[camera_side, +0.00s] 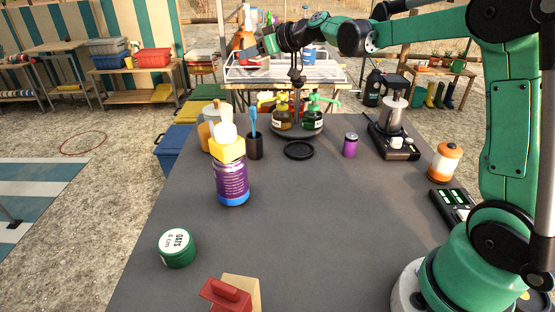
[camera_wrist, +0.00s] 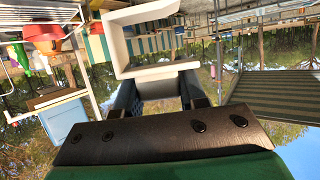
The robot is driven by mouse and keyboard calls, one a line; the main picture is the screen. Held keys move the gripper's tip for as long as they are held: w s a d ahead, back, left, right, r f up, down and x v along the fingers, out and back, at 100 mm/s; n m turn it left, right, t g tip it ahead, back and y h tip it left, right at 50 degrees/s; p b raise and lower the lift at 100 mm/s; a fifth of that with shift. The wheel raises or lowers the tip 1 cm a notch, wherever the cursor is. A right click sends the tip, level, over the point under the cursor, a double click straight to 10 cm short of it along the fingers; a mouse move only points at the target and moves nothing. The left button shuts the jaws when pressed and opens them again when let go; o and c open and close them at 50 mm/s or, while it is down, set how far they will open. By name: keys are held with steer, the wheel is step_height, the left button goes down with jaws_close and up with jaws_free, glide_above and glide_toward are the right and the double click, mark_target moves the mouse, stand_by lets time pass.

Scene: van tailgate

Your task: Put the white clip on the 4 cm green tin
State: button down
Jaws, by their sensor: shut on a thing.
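The green tin (camera_side: 176,249) stands on the grey table at the front left, with a white lid label reading "OATS 4 cm". Nothing sits on it. My gripper (camera_side: 254,50) is raised high beyond the table's far end, well away from the tin. In the wrist view my gripper (camera_wrist: 160,90) is shut on the white clip (camera_wrist: 155,70), a square C shape whose opening faces right. The clip cannot be made out against the pale rack in the side view. The tin does not show in the wrist view.
A purple jar (camera_side: 232,185) with a yellow top stands behind the tin. A red piece (camera_side: 226,294) on a tan block lies at the front edge. A black disc (camera_side: 299,150), purple can (camera_side: 350,145), coffee maker (camera_side: 394,125) and orange-white canister (camera_side: 444,163) stand farther back. The table's middle is clear.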

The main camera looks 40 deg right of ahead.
steer(key=s+a+r+n+g+y, duration=0.1)
steer(key=a+n+y, duration=0.2)
steer(key=a, duration=0.5)
steer(key=s+a+n+g+y, duration=0.1)
steer(key=s+a+n+y, duration=0.1)
steer(key=a, duration=0.6)
steer(key=r+n+g+y, duration=0.1)
steer(key=n+g+y, duration=0.4)
steer(key=n+g, duration=0.1)
glide_above(164, 243)
step_height(164, 243, down, 19)
steer(key=shift+f, duration=0.1)
steer(key=shift+f, duration=0.15)
steer(key=c, duration=0.5)
jaws_free()
